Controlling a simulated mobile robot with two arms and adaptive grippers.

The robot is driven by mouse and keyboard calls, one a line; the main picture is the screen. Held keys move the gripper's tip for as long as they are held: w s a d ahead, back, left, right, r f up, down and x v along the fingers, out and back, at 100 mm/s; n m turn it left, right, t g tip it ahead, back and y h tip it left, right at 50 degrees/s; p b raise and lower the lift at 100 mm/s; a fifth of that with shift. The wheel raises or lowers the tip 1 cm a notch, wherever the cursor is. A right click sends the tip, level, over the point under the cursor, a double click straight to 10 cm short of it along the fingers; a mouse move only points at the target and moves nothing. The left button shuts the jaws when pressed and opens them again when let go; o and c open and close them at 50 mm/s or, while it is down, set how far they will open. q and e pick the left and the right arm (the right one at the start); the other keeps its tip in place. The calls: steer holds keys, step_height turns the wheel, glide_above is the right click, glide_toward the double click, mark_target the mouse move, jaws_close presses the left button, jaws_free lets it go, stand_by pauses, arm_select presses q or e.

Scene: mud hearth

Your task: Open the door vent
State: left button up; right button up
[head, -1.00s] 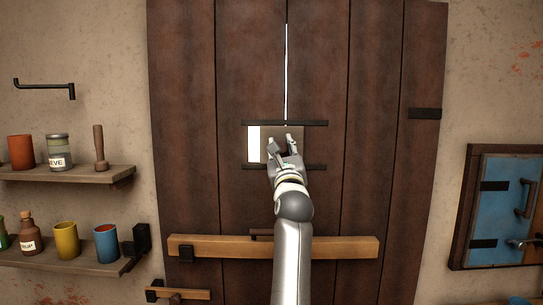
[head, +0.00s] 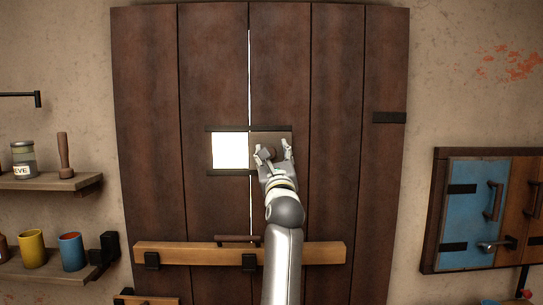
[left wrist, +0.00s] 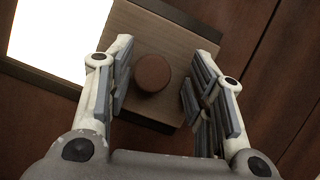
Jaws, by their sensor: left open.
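The door vent is a small wooden sliding panel (head: 282,136) between two dark rails on the brown plank door (head: 340,90). A bright square opening (head: 229,151) shows to the left of the panel. In the left wrist view the panel (left wrist: 185,45) carries a round brown knob (left wrist: 152,73). My left gripper (head: 273,153) is in front of the panel. In the left wrist view its open fingers (left wrist: 155,85) stand on either side of the knob, with gaps to both sides. My right gripper is not in view.
A wooden bar (head: 195,254) lies across the door below the vent. Shelves with cups and jars (head: 40,260) are on the left wall. A blue-doored cabinet (head: 476,200) hangs on the right wall.

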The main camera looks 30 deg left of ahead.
arm_select(q)
steer(key=v, duration=1.2)
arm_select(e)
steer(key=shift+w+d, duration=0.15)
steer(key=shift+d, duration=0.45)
